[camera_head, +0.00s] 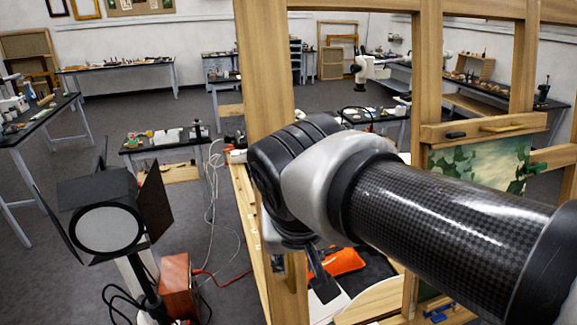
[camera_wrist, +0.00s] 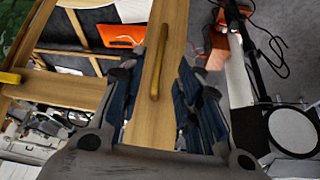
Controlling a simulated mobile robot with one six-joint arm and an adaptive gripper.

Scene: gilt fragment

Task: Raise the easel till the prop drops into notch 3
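The wooden easel (camera_head: 265,70) stands close in front of me as a tall frame of light posts and bars. In the wrist view, one wooden bar (camera_wrist: 172,30) with a yellow handle (camera_wrist: 157,68) runs between the fingers of my gripper (camera_wrist: 158,75). The fingers are spread on either side of the bar; contact with the handle cannot be told. In the head view my gripper (camera_head: 305,262) is low beside the left post, partly hidden by my wrist. A green painting (camera_head: 480,165) sits under a crossbar (camera_head: 470,132) at right. I cannot make out the numbered notches or the prop.
A studio lamp (camera_head: 107,229) stands at front left beside a reddish box (camera_head: 178,287) and loose cables (camera_head: 212,180). An orange item (camera_head: 345,261) lies low behind the easel post. Workbenches (camera_head: 115,67) line the room. Grey floor is open between them.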

